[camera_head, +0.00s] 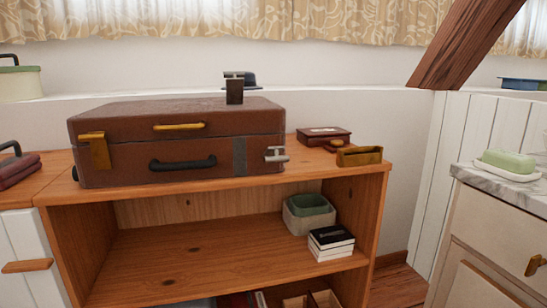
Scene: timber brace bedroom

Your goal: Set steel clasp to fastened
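A brown suitcase (120,122) lies closed on top of the wooden shelf unit. A steel T-shaped fitting (276,155) sticks out at the right end of its front, below the lid seam. A dark grey plate (240,160) is on the front beside it. Above that plate, a dark upright piece with a lighter T-shaped top (235,90) stands up at the lid; I cannot tell whether it is the raised clasp. A brass clasp (97,150) at the left hangs down across the seam. My gripper is not in view.
The suitcase has a brass bar (179,126) and a black handle (183,163). A red-brown box (324,136) and an open brass-coloured tray (359,156) sit to its right. A marble-topped cabinet (500,185) stands at right. A slanted timber brace (465,42) is behind.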

